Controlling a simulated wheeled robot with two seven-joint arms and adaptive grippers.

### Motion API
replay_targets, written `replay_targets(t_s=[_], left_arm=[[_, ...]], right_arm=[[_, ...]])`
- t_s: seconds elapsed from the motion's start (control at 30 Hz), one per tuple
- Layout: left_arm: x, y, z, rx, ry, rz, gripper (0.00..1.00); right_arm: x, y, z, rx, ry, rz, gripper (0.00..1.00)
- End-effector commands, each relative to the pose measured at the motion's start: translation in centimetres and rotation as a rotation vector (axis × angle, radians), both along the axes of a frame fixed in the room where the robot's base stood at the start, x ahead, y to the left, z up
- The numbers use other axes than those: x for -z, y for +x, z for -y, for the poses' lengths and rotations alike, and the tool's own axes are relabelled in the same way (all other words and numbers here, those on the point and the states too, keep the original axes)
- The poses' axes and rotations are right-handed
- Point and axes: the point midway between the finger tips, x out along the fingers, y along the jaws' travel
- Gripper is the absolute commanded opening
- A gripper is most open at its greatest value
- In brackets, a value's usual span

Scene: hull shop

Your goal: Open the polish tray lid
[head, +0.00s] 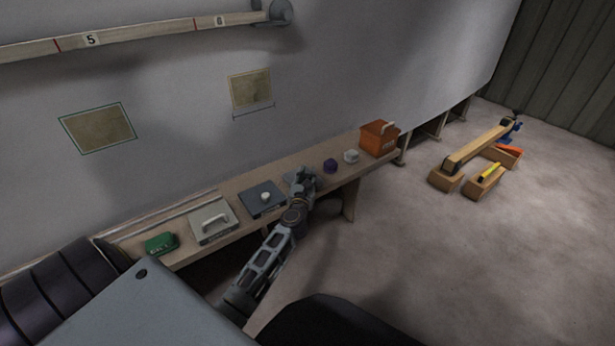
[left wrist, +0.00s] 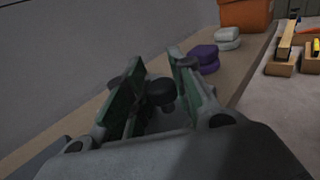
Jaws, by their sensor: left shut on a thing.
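My left gripper (head: 302,178) reaches down over the bench, right of the blue-grey plate. In the left wrist view its fingers (left wrist: 160,92) are shut on a dark round knob (left wrist: 160,90), which stands between the green pads. What lies under the knob is mostly hidden by the gripper, so I cannot tell whether a lid there is raised. A flat blue-grey plate with a pale knob (head: 262,202) and a pale box with an arched handle (head: 214,223) sit to the left. No label marks the polish tray. My right gripper is not in view.
The narrow bench (head: 233,185) runs along the grey hull. A green box (head: 161,243) is at its near end.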

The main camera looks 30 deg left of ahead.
Motion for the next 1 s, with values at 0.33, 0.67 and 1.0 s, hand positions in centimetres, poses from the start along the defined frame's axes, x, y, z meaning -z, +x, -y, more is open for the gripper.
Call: replay_targets(t_s=[0.33,0.67,1.0], left_arm=[[-0.1,1.1,-2.7,-0.001,0.001,0.0,0.0],[0.1,1.3,-3.1,0.0,-0.001,-0.002,0.0],[0.1,1.3,-3.1,0.0,0.0,-0.001,0.44]], right_arm=[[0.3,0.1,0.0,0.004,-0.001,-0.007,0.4],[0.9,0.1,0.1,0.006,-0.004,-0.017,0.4],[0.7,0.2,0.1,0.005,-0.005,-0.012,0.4]])
